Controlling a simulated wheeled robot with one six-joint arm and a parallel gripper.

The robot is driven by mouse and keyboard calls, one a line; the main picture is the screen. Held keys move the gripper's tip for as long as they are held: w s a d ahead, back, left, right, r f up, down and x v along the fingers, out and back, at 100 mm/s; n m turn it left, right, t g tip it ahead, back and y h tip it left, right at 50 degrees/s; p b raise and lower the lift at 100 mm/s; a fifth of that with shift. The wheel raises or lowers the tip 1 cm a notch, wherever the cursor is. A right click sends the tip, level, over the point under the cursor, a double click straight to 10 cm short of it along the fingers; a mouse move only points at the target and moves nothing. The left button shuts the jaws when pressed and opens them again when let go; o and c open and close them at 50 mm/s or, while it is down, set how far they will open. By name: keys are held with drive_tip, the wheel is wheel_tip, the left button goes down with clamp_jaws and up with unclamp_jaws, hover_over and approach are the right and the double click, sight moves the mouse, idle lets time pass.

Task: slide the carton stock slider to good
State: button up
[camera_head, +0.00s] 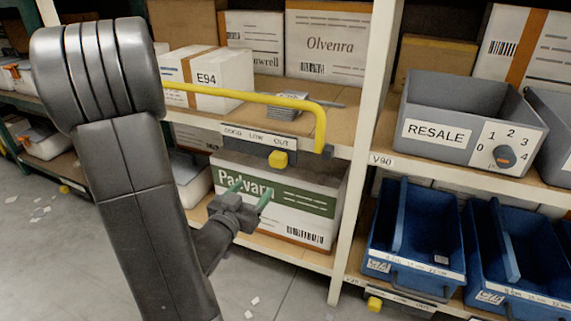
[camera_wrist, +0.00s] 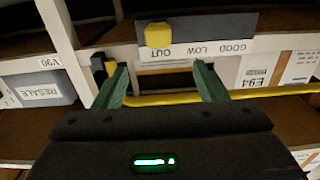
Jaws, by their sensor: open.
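The carton stock slider is a dark strip (camera_head: 245,151) on a shelf edge under a label reading GOOD, LOW, OUT from left to right. Its yellow knob (camera_head: 278,159) is at the OUT end. The wrist view shows the strip (camera_wrist: 215,27) upside down, with the knob (camera_wrist: 158,35) beside OUT and GOOD to the right. My gripper (camera_head: 252,196) is open and empty, with green fingers, below the strip in front of a Padvara carton. In the wrist view the knob lies beyond the fingertips (camera_wrist: 160,73), apart from them.
A yellow rail (camera_head: 240,95) runs along the shelf above the strip and bends down right of the knob. A white upright (camera_head: 362,130) stands further right, then a grey RESALE bin (camera_head: 440,107) with a dial and blue bins (camera_head: 412,235) below.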

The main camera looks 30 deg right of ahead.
sight(275, 163)
drive_tip(key=b+x, duration=0.1)
drive_tip(key=x, duration=1.2)
drive_tip(key=shift+w+d+b, duration=0.15)
drive_tip(key=shift+d+b, duration=0.15)
drive_tip(key=shift+d, duration=0.1)
